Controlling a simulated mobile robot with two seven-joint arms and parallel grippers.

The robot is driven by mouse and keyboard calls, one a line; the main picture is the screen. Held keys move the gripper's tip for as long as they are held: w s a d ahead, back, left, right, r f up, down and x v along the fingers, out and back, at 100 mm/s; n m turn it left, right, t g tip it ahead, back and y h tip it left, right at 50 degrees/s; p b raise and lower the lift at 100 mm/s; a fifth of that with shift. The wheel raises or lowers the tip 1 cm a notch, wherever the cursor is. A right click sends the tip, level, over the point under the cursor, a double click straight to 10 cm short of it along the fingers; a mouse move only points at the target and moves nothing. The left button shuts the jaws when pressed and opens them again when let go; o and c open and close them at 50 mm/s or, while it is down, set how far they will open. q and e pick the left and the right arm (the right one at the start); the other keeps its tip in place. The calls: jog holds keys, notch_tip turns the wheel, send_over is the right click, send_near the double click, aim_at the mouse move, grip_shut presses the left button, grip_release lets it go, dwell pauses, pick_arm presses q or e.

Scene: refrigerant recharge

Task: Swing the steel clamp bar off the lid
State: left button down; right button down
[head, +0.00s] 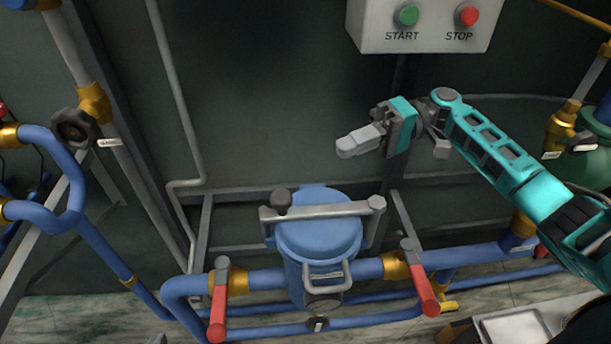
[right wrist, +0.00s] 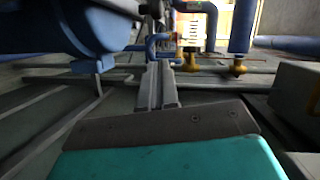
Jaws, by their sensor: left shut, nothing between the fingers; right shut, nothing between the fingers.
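The steel clamp bar (head: 325,211) lies across the top of the blue lid (head: 318,240) in the head view, spanning it from side to side. A dark knob (head: 281,198) sits at its left end and a grey pivot (head: 377,203) at its right end. My right gripper (head: 346,147) is shut and empty, above and behind the bar, clear of it. Its shut fingers also show in the right wrist view (right wrist: 159,84). Of my left gripper (head: 156,339), only a small grey tip shows at the bottom edge, left of the vessel; it is shut and empty.
Red-handled valves (head: 218,305) (head: 424,285) stand on the blue pipes either side of the vessel. A lid handle (head: 327,276) faces front. A START/STOP box (head: 425,25) hangs above my right gripper. A metal tray (head: 515,328) is at bottom right.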

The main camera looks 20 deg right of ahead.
aim_at(325, 203)
jog(key=a, duration=0.5)
jog(key=a+f, duration=0.1)
jog(key=a, duration=0.1)
jog(key=shift+s+a, duration=0.1)
jog(key=shift+a, duration=0.15)
jog(key=shift+s+a+f+p, duration=0.2)
jog(key=shift+s+a+p, duration=0.25)
jog(key=shift+s+a, duration=0.4)
jog(key=shift+s+a+f, duration=0.2)
jog(key=shift+s+a, duration=0.15)
jog(key=shift+s, duration=0.2)
jog(key=shift+a, duration=0.1)
